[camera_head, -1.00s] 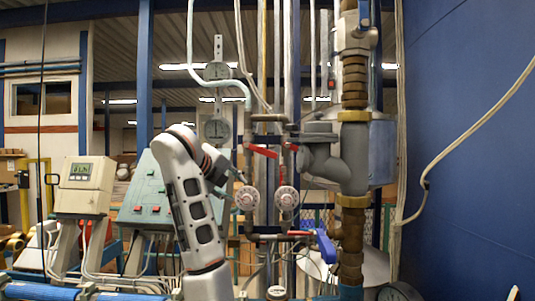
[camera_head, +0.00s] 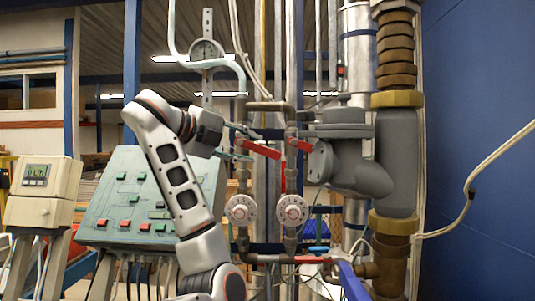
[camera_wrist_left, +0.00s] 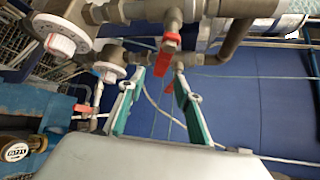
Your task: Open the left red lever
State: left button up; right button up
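The left red lever (camera_head: 262,150) sits on a pipe valve in the head view and slants down to the right. A second red lever (camera_head: 300,145) is on the parallel pipe to its right. My left gripper (camera_head: 242,146) is just left of the left lever. In the left wrist view, the green fingers of my left gripper (camera_wrist_left: 158,80) are spread apart, with nothing clamped. The left red lever (camera_wrist_left: 162,55) appears between their tips there, with the other lever (camera_wrist_left: 170,84) behind it. Contact cannot be told. My right gripper is not in view.
Two round white dials (camera_head: 240,210) (camera_head: 291,210) are on the pipes below the levers. A thick grey pipe body (camera_head: 345,165) stands to the right. A blue lever (camera_head: 350,280) is lower down. A green control box (camera_head: 115,215) stands behind my left arm.

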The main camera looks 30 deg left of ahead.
aim_at(266, 152)
pick_arm(q)
jog(key=shift+w+d+f, duration=0.1)
jog(key=shift+w+d, duration=0.2)
jog(key=shift+w, duration=0.15)
jog(key=shift+p+x, duration=0.3)
jog(key=shift+x, duration=2.95)
jog(key=shift+a, duration=0.1)
grip_shut()
